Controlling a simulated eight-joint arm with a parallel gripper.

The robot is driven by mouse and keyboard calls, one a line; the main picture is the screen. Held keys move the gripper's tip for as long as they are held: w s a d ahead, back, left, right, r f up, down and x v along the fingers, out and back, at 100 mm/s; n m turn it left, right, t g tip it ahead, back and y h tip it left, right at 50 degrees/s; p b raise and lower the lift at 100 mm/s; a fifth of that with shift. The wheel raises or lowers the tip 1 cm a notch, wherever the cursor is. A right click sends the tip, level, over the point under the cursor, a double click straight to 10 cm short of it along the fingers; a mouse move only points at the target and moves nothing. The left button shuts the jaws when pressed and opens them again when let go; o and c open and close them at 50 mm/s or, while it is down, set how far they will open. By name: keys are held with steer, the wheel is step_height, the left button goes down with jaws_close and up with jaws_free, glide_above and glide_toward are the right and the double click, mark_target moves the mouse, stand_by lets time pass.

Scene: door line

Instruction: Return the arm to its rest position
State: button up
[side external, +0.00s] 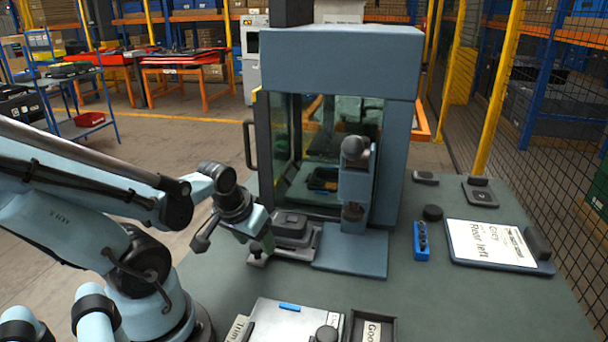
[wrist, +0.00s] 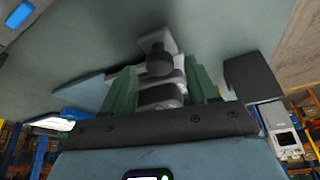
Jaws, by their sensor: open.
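My arm reaches in from the left in the side external view. My gripper (side external: 262,246) is low over the table, beside a grey fixture (side external: 305,250) that carries a dark grey block (side external: 291,224). In the wrist view the two green fingers of my gripper (wrist: 163,85) stand apart. A light grey and dark part with a black knob (wrist: 160,60) shows between and beyond them. I cannot tell whether the fingers touch it.
A blue-grey cabinet (side external: 342,60) with a glass chamber and a press-like post (side external: 355,185) stands behind. A clipboard (side external: 492,245), a small blue box (side external: 421,240) and trays (side external: 290,325) lie on the table (side external: 450,300). The table's right side has free room.

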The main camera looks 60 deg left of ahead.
steer(key=shift+w+d+r, duration=0.15)
steer(key=shift+w+r, duration=1)
steer(key=shift+w, duration=0.05)
steer(key=w+d+r+m+t+h, duration=0.1)
steer(key=w+d+r+m, duration=0.1)
steer(key=d, duration=0.3)
steer(key=w+d+r+m+t+h, duration=0.1)
steer(key=w+d+r+m+t, duration=0.1)
steer(key=w+d+r+m, duration=0.1)
steer(key=shift+w+d+r+m, duration=0.25)
steer(key=shift+d+r+m, duration=0.25)
steer(key=shift+d+r, duration=0.6)
steer(key=shift+d+f, duration=0.1)
steer(key=shift+f, duration=0.1)
